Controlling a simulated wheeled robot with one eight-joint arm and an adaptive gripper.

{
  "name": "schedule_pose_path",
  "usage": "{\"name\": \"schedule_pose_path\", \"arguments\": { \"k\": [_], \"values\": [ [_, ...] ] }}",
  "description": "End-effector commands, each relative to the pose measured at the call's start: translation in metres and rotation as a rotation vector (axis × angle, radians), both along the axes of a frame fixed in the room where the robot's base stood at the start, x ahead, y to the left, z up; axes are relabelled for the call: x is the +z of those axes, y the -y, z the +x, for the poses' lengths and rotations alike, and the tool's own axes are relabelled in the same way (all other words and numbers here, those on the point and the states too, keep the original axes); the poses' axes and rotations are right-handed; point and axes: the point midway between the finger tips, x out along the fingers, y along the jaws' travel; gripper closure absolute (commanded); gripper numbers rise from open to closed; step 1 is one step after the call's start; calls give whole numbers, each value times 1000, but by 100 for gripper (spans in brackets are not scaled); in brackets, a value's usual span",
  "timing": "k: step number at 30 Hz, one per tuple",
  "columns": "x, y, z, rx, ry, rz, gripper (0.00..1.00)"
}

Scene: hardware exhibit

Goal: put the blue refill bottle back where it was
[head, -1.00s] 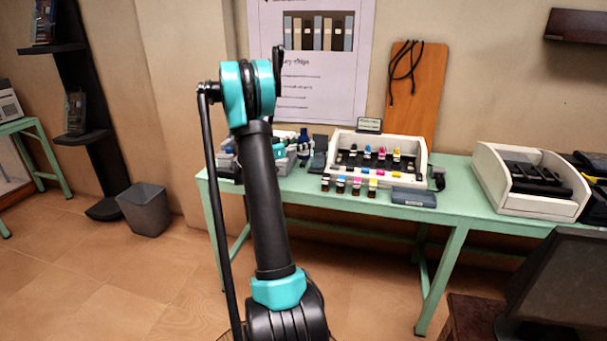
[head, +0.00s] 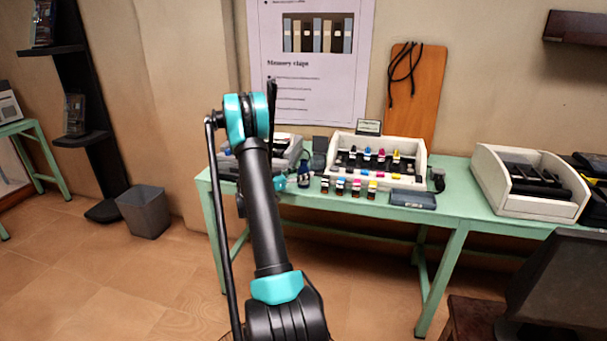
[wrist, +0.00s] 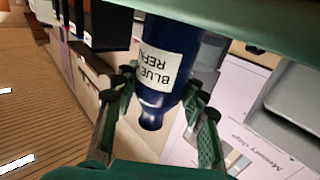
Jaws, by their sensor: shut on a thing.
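The blue refill bottle (wrist: 165,60) is dark blue with a white label, seen upside down in the wrist view. My gripper (wrist: 160,108) is shut on it, with a finger on each side near its narrow neck end. In the head view the bottle (head: 304,178) is small and dark, beside the teal tip of my gripper (head: 290,182), at the left part of the green table (head: 455,213). The bottle's base is close to the green tabletop; I cannot tell whether it touches.
A white tray (head: 419,175) of small bottles stands right of the held bottle, with several small colored bottles (head: 356,187) in front. A grey box (head: 292,150) is behind, left. A dark blue flat box (head: 413,199) and a white bin (head: 490,182) stand farther right.

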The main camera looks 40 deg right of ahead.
Motion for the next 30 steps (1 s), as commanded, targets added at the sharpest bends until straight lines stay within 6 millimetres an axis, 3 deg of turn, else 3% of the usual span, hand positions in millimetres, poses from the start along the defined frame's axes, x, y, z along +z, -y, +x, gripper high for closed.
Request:
{"name": "schedule_pose_path", "arguments": {
  "k": [8, 9, 14, 24, 30],
  "values": [
    [-2, 0, 0, 0, 0, 0, 90],
    [-2, 0, 0, 0, 0, 0, 56],
    [-2, 0, 0, 0, 0, 0, 37],
    [1, 0, 0, 0, 0, 0, 37],
    [1, -27, 3, 4, 0, 0, 37]
  ]
}}
